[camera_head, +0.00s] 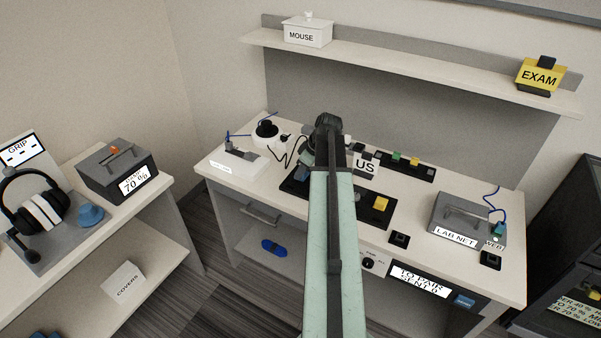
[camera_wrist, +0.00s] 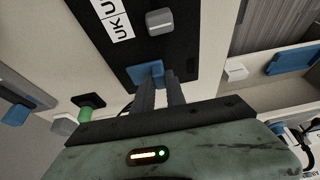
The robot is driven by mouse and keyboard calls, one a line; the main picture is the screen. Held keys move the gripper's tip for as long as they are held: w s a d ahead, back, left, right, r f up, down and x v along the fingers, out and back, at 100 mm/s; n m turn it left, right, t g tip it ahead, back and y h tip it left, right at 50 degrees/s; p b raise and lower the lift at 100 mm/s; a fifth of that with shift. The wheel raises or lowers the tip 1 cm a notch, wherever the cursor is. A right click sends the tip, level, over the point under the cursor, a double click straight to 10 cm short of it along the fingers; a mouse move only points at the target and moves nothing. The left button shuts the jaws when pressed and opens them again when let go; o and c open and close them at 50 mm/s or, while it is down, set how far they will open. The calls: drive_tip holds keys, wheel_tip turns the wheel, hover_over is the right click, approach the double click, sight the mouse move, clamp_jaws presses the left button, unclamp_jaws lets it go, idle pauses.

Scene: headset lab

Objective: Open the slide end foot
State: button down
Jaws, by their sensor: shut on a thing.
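In the wrist view my gripper (camera_wrist: 160,80) is shut on a small blue block (camera_wrist: 146,72) at the end of a black board (camera_wrist: 180,50) marked UK and U. A grey knob (camera_wrist: 160,21) stands on the same board, apart from my fingers. In the head view my arm reaches over the desk and hides my fingertips and much of the black board (camera_head: 292,189). I cannot tell whether the blue block is the slide end foot, or whether it has shifted.
A yellow block (camera_head: 381,203) is on the board, right of my arm. A US label (camera_head: 365,167) stands behind it. A black strip (camera_head: 425,173) with coloured blocks is at the back. The LAB NET box (camera_head: 470,213) is on the right. Bare desk (camera_head: 480,190) shows around them.

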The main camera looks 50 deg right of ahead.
sight(306, 173)
drive_tip(key=shift+w+d+r+y, duration=0.15)
drive_tip(key=shift+d+r+y, duration=0.1)
drive_tip(key=shift+d+y, duration=0.3)
drive_tip(key=shift+w+d+r+m+g+y, duration=0.1)
drive_tip(key=shift+d+r+m+g+y, duration=0.15)
drive_tip(key=shift+y, duration=0.25)
drive_tip(key=shift+w+d+m+g+y, duration=0.15)
drive_tip(key=shift+d+y, duration=0.15)
drive_tip(key=shift+y, duration=0.15)
drive_tip(key=y+b, duration=0.1)
drive_tip(key=d+y+b, duration=0.1)
drive_tip(key=y, duration=0.1)
drive_tip(key=shift+d+r+m+g, duration=0.15)
drive_tip(key=shift+r+m+g, duration=0.15)
drive_tip(key=shift+d+r+y+b, duration=0.2)
drive_tip(key=shift+y+b, duration=0.3)
drive_tip(key=shift+y, duration=0.1)
drive_tip(key=c, duration=1.4)
unclamp_jaws()
drive_tip(key=shift+o, duration=0.2)
